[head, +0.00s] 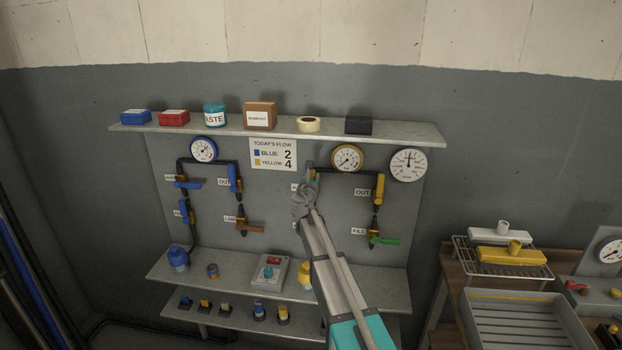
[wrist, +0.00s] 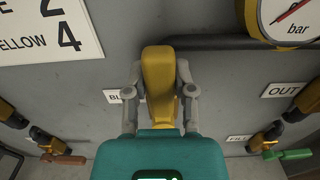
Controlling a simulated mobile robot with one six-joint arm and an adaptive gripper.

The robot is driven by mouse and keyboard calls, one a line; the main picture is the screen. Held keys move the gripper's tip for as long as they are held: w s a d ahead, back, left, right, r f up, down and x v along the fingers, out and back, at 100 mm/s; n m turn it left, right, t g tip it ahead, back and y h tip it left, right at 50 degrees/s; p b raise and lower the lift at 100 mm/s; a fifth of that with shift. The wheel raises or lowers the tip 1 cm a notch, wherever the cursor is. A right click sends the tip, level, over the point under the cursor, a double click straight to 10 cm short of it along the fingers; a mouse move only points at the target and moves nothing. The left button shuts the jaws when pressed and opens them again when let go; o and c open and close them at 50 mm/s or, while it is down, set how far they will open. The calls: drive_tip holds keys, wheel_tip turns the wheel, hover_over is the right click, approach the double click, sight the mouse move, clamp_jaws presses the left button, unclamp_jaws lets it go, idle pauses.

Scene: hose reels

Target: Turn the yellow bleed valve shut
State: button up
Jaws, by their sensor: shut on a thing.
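A yellow valve handle (wrist: 162,75) stands between the two grey fingers of my gripper (wrist: 160,88) in the wrist view. The fingers are shut on its sides, and the handle points up in that picture. A label starting with "BL" (wrist: 117,97) is partly hidden behind the left finger. In the head view my gripper (head: 305,192) is at the left end of the yellow-gauge pipe loop and covers most of the valve there. The valve body and the lower part of the handle are hidden.
The yellow gauge (head: 347,158) hangs up and right of my gripper. The yellow OUT valve (head: 379,187) and green FILL handle (head: 385,240) are to the right. The blue valves (head: 236,178) are to the left. A shelf (head: 225,126) with boxes runs above, and a lower shelf (head: 225,266) holds loose parts.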

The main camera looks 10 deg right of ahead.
drive_tip(key=shift+a, duration=0.1)
clamp_jaws()
drive_tip(key=shift+a, duration=0.15)
